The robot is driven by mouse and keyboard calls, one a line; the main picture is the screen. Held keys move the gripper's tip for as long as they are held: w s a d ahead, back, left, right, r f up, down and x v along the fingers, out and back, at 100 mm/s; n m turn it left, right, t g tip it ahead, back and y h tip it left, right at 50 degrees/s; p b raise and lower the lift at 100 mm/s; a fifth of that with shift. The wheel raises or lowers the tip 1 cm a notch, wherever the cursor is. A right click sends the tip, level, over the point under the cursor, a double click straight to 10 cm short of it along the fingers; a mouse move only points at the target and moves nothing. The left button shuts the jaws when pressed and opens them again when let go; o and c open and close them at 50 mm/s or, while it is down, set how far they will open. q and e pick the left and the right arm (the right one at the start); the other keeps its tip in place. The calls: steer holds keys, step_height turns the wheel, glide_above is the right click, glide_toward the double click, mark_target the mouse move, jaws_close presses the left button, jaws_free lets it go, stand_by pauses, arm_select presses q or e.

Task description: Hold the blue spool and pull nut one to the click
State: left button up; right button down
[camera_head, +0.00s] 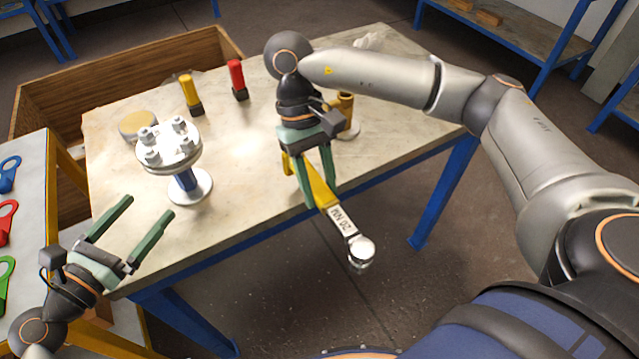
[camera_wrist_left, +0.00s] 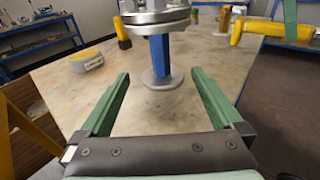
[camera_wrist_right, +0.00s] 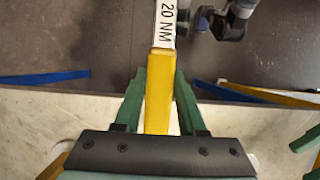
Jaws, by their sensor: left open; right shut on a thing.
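The blue spool (camera_head: 186,181) stands upright on the table with a grey round base and a grey top flange (camera_head: 168,150) carrying several bolts and nuts. Which nut is number one cannot be told. My left gripper (camera_head: 149,204) is open and empty in front of the spool. In the left wrist view the blue column (camera_wrist_left: 160,55) stands beyond and between the open fingers, apart from them. My right gripper (camera_head: 318,203) is shut on the yellow handle of a torque wrench (camera_head: 342,220) marked 20 NM; its silver head points past the table's front edge. The wrench also shows in the right wrist view (camera_wrist_right: 160,95).
A yellow-handled tool (camera_head: 190,92) and a red-handled tool (camera_head: 237,78) stand behind the spool. A tan-topped round container (camera_head: 138,124) is at the back left, a brass-coloured vessel (camera_head: 345,108) behind my right gripper. The table's middle (camera_head: 245,150) is clear.

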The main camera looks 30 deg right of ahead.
mark_target(176, 176)
arm_select(q)
steer(key=shift+w+d, duration=0.25)
steer(key=shift+d, duration=0.05)
arm_select(e)
steer(key=shift+w+d, duration=0.2)
arm_select(q)
steer(key=shift+w+d, duration=0.1)
steer(key=shift+d, duration=0.05)
steer(key=b+x, duration=0.2)
steer(key=x, duration=0.3)
arm_select(e)
step_height(176, 176, down, 2)
steer(key=shift+f, duration=0.1)
arm_select(q)
steer(key=shift+x, duration=1.15)
arm_select(e)
steer(key=shift+r, duration=0.35)
arm_select(q)
steer(key=shift+p+x, duration=0.3)
steer(key=shift+x, duration=0.8)
arm_select(e)
steer(key=shift+r, duration=0.15)
arm_select(q)
steer(key=shift+c, duration=0.2)
steer(key=c, duration=1.5)
jaws_close()
